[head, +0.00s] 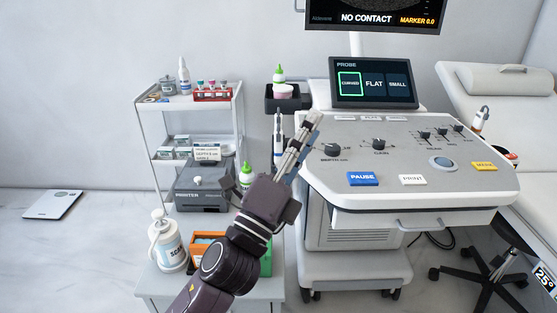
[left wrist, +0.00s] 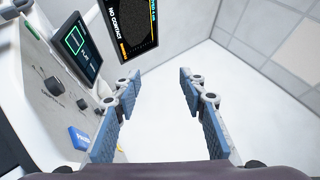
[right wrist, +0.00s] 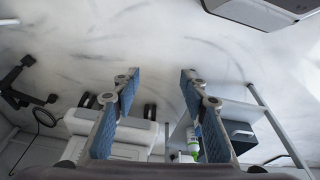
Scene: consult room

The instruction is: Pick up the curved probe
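A white handheld probe (head: 278,124) stands upright in a holder at the left side of the ultrasound console. Another pale probe (head: 480,119) stands at the console's right side. I cannot tell from their shapes which is the curved one. The console screen (head: 374,82) has its "CURVED" box outlined in green. My left gripper (head: 312,122) is just right of the left-hand probe in the picture, apart from it as far as I can tell. In the left wrist view its fingers (left wrist: 158,84) are spread and empty. My right gripper (right wrist: 157,80) is open and empty above the floor; the head view does not show it.
A console panel (head: 400,180) with knobs and buttons lies right of my left gripper. A white shelf cart (head: 147,120) with bottles and boxes stands left. A low table (head: 158,283) holds a white bottle (head: 168,243) and an orange box (head: 203,248). An examination couch (head: 535,115) is at right.

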